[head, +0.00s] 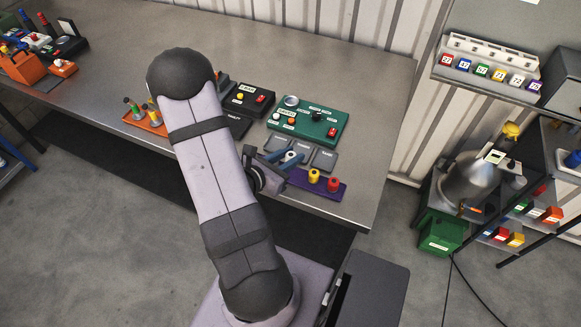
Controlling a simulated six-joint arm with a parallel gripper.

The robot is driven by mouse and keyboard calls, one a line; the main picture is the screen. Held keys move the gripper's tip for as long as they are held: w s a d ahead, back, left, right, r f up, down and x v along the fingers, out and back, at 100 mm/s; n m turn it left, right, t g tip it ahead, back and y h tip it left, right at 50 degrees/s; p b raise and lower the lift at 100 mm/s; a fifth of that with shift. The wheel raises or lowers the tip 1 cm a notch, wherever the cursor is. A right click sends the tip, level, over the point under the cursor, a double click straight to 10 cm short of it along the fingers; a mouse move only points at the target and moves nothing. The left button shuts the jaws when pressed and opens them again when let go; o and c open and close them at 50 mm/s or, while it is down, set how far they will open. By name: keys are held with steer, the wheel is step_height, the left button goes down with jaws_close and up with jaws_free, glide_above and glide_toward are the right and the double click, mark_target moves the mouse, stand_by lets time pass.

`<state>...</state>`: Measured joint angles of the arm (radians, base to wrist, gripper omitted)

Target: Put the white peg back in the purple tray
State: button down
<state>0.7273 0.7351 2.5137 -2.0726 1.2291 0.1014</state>
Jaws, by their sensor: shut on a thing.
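The purple tray (341,193) lies near the front right of the grey bench. A yellow peg (314,176) and a red peg (333,184) stand in it. My gripper (287,160), with blue fingers, is just left of and behind the tray, over the edge of the grey pads. It is shut on the white peg (290,155), of which only a small pale part shows between the fingers. The left end of the tray is partly hidden by my gripper. I cannot tell how high the peg is held.
A green panel (330,119) and a black box (250,98) stand behind the grey pads (324,159). An orange tray (145,119) with pegs is left of my arm. The bench's right end is clear. A shelf with coloured labelled blocks stands at right.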

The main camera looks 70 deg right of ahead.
mark_target(290, 174)
steer(key=shift+f, duration=0.55)
steer(key=shift+f, duration=0.1)
steer(key=shift+f+p, duration=0.35)
steer(key=shift+f, duration=1.45)
steer(key=shift+f, duration=0.2)
steer(key=c, duration=1.8)
jaws_free()
steer(key=shift+o, duration=0.2)
steer(key=shift+r, duration=0.1)
